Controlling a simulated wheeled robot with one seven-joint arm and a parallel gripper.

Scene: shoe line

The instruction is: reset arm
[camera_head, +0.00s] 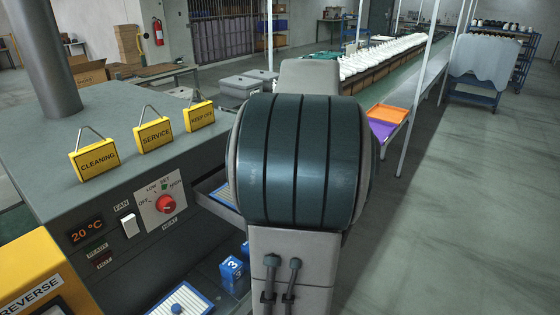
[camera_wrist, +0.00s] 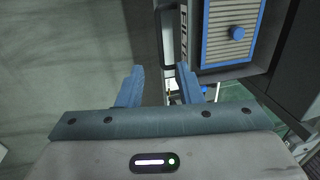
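My arm fills the middle of the head view, with a large dark green rounded joint (camera_head: 300,165) above a grey link; it hides part of the machine behind it. My gripper (camera_wrist: 160,78) shows in the wrist view with its two blue fingers apart and nothing held between them. The right finger is close in the picture to a dark bar-shaped handle and a lettered edge of the machine; I cannot tell whether it touches. The gripper's fingers are not visible in the head view.
A blue-framed filter panel with a blue knob (camera_wrist: 237,33) is right of the fingers. The grey machine (camera_head: 150,95) carries yellow signs (camera_head: 155,134) and a red knob (camera_head: 166,204). A blue numbered cube (camera_head: 232,268) sits low beside my arm. Open floor (camera_head: 470,220) lies right.

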